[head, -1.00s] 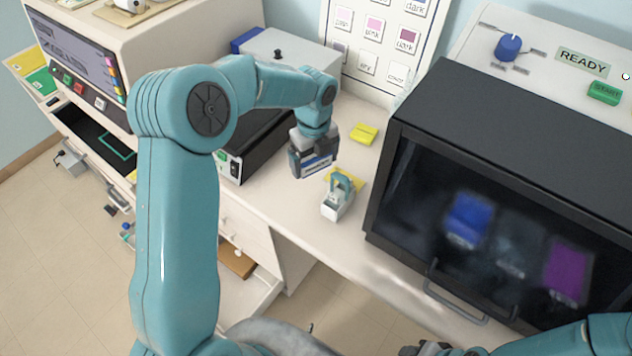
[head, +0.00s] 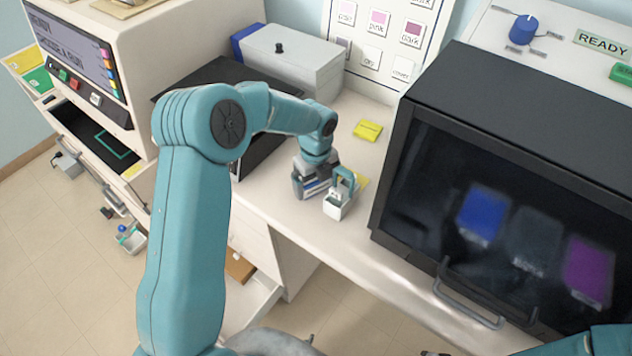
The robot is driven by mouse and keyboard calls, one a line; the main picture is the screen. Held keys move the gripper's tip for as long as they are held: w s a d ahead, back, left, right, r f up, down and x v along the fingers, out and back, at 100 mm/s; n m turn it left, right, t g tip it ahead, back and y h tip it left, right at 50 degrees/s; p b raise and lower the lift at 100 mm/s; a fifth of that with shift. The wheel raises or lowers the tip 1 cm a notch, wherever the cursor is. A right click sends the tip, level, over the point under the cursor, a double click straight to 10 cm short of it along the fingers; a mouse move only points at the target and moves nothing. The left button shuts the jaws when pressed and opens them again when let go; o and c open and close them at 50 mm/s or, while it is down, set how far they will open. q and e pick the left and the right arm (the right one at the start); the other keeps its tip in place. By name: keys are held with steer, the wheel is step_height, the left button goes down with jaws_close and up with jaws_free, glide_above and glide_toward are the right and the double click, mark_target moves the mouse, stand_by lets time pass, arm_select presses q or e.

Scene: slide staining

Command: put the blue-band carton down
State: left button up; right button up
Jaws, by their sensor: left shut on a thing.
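My left gripper (head: 311,183) is shut on the blue-band carton (head: 315,189), a small box with white and blue on its side. The jaws cover much of it. They are low over the white counter, in front of the black box. I cannot tell if the carton touches the counter. My right arm shows at the bottom right corner. Only a dark sliver at the bottom edge may be its gripper, and its jaws cannot be made out.
A yellow pad (head: 368,130) lies behind on the counter. A large black cabinet (head: 490,200) with a glass front stands close on the right. A grey lidded box (head: 293,60) is at the back. Below the counter's front edge a drawer (head: 250,298) is open.

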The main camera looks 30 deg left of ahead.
arm_select(q)
steer(key=o, duration=0.7)
steer(key=shift+w+f, duration=0.15)
steer(key=shift+r, duration=0.35)
step_height(320, 180, up, 11)
steer(key=shift+f+b, duration=0.1)
steer(key=shift+b, duration=0.35)
steer(key=shift+r, duration=0.5)
